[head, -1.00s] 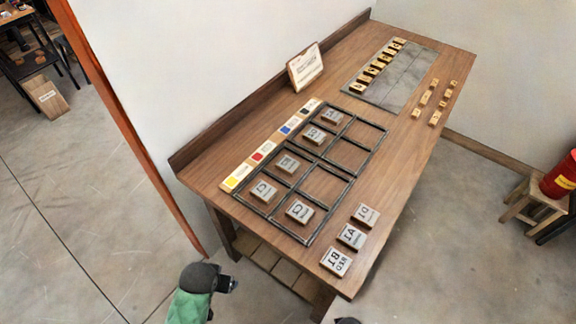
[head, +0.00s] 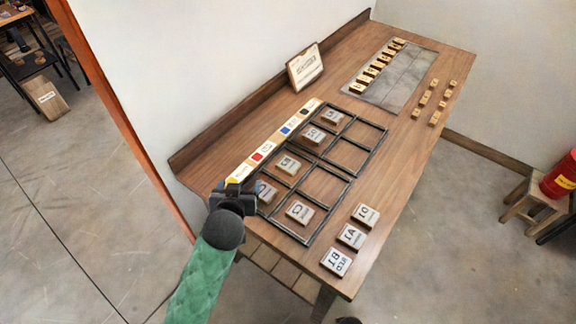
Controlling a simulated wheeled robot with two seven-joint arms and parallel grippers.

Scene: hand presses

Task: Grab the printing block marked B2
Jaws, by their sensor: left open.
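Several grey-topped printing blocks sit in the black metal frames on the wooden table. The near frame holds an upper block (head: 288,164), a left block (head: 266,193) and a lower block (head: 300,211). Their labels are small and turned, so I cannot tell surely which is B2; the upper one may read so. My left gripper (head: 248,192) is open and empty at the table's left edge, by the near frame's left corner. It partly covers the left block. I cannot tell whether they touch. My right gripper is not in view.
Blocks marked D1 (head: 365,215), A1 (head: 351,237) and B1 (head: 335,261) stand loose at the near right edge. A colour strip (head: 272,143) runs beside the frames. A sign (head: 305,68) and a grey plate (head: 400,82) with small blocks are farther back.

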